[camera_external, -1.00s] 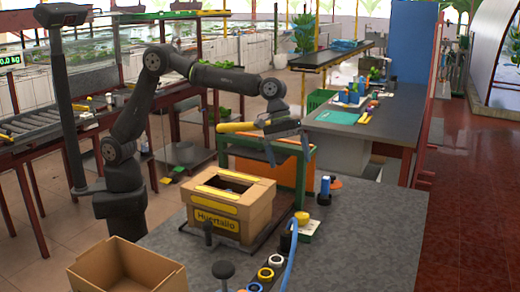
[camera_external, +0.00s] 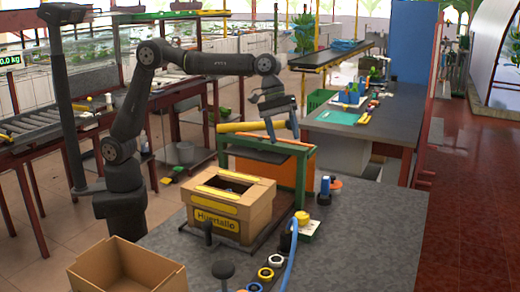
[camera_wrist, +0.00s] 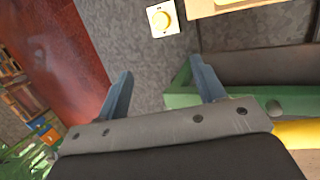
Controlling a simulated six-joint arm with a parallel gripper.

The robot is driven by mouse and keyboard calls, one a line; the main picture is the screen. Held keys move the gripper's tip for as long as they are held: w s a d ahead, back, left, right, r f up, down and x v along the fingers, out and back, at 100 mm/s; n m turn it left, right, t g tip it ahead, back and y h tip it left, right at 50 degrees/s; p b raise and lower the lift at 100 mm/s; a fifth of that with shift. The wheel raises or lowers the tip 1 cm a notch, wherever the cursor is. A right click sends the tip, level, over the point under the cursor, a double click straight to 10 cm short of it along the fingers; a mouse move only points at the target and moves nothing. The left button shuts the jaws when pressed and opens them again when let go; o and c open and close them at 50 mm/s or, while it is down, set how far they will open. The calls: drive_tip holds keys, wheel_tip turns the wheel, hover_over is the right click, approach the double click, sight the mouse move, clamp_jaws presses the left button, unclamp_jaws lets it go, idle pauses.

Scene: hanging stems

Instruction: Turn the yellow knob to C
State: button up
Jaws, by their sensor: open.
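The yellow knob (camera_external: 302,216) sits on a white square plate on the grey bench, right of the cardboard box. In the wrist view the knob (camera_wrist: 163,19) shows near the top edge on its white plate, beyond my fingertips. Its letter marks are too small to read. My gripper (camera_external: 283,137) is open and empty, above the right end of the green frame and well short of the knob.
A green frame (camera_external: 300,165) with a yellow roll (camera_external: 238,127) stands behind the Huertallo box (camera_external: 245,213). A blue-topped item (camera_external: 325,188) stands behind the knob. A blue hose (camera_external: 291,250) and several rings lie in front. The bench's right side is clear.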

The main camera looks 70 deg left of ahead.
wheel_tip(320, 180, down, 5)
drive_tip(key=d+n, duration=0.2)
drive_tip(key=n, duration=1.2)
approach(301, 214)
drive_tip(key=shift+t, duration=0.4)
drive_tip(key=x, duration=0.9)
drive_tip(key=shift+s+d+f, duration=0.1)
drive_tip(key=shift+s+d, duration=0.15)
drive_tip(key=shift+s, duration=0.05)
drive_tip(key=c, duration=1)
